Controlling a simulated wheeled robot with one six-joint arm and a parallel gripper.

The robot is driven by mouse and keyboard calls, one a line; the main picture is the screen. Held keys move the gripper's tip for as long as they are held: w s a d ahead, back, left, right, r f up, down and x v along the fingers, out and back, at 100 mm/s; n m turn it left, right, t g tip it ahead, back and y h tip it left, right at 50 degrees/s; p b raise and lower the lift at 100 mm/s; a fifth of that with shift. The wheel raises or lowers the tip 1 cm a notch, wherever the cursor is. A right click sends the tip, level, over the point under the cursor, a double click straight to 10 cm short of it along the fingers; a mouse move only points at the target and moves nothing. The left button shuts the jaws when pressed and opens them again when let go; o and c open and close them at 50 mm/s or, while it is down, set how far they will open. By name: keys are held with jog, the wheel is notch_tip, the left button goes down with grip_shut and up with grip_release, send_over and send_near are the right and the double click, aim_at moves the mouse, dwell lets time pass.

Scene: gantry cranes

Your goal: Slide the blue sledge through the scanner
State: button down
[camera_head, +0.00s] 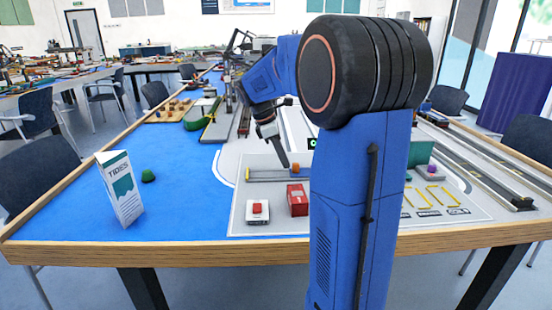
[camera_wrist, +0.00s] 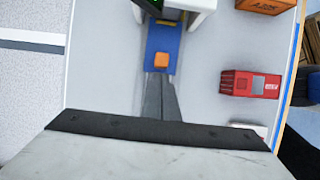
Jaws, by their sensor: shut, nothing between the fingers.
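The blue sledge (camera_wrist: 162,38) shows in the wrist view as a flat blue plate with an orange block (camera_wrist: 161,60) on it and a yellow strip at its far end. The scanner (camera_wrist: 203,14) has white posts and a dark green-lit part, and is cut off by the top edge. The sledge's far end lies between its posts. My gripper (camera_wrist: 159,77) is shut and empty, its fingertips at the sledge's near end beside the orange block; contact cannot be told. In the head view my gripper (camera_head: 285,166) points down just left of the orange block (camera_head: 295,168). My arm hides much of the scanner.
A red box (camera_head: 297,200) and a white block with a red button (camera_head: 257,211) stand in front of the track. The red box also shows in the wrist view (camera_wrist: 249,84), near an orange container (camera_wrist: 265,4).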

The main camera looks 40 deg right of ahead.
aim_at(305, 172)
jog(key=shift+s+d, duration=0.15)
jog(key=shift+d, duration=0.05)
jog(key=shift+s+d, duration=0.7)
jog(key=shift+d, duration=0.3)
jog(key=shift+s+d, duration=0.65)
jog(key=shift+d, duration=0.3)
jog(key=w+a, duration=0.1)
jog(key=a, duration=0.1)
jog(key=w+a, duration=0.1)
jog(key=shift+w+a+r, duration=0.15)
jog(key=shift+w+a, duration=0.15)
jog(key=shift+a, duration=0.05)
jog(key=v, duration=0.9)
jog(key=shift+r, duration=0.3)
jog(key=shift+a, duration=0.1)
